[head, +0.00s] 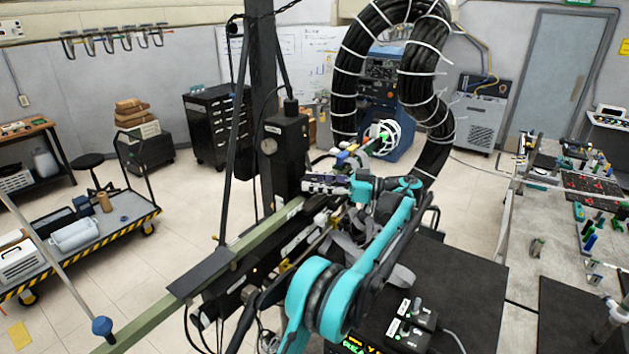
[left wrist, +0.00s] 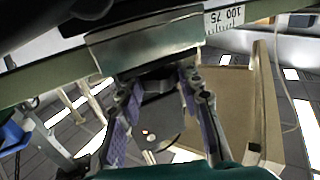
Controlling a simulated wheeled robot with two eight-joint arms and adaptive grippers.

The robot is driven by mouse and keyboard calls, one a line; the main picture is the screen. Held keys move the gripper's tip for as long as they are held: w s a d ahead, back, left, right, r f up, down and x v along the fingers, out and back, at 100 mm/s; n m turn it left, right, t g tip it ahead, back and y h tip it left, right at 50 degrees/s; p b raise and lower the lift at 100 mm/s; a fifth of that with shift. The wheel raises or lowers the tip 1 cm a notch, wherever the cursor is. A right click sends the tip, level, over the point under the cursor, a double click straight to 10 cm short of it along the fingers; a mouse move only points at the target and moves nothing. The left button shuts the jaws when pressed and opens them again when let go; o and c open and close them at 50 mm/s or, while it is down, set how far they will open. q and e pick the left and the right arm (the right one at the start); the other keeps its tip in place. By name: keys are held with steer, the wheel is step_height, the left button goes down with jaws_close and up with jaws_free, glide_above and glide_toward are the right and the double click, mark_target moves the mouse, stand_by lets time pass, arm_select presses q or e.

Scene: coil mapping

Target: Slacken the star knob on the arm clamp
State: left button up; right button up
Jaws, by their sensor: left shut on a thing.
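In the left wrist view, the arm clamp (left wrist: 150,42) is a grey metal block on an olive rail with a printed scale (left wrist: 225,18). A dark knob (left wrist: 158,84) sits just under the block, between the two purple-padded fingers of my left gripper (left wrist: 162,80). The gripper is shut on this knob; its star shape is mostly hidden by the fingers. In the head view, my left gripper (head: 324,184) is beside the dark column at the far end of the olive rail (head: 140,318). The knob cannot be made out there. My right gripper is not in view.
A thick black cable bundle (head: 433,100) arches behind my arm. A dark upright column (head: 285,150) stands left of the gripper. A black table top (head: 455,277) lies right of the arm, and a cluttered bench (head: 545,222) farther right. A cart (head: 115,233) stands left, with open floor between.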

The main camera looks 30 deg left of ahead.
arm_select(q)
steer(key=shift+w+a+n+g+h+p, duration=0.1)
steer(key=shift+n+g+h+p, duration=0.25)
steer(key=shift+n+g, duration=0.4)
steer(key=o, duration=1.2)
steer(key=shift+a, duration=0.1)
step_height(320, 180, up, 10)
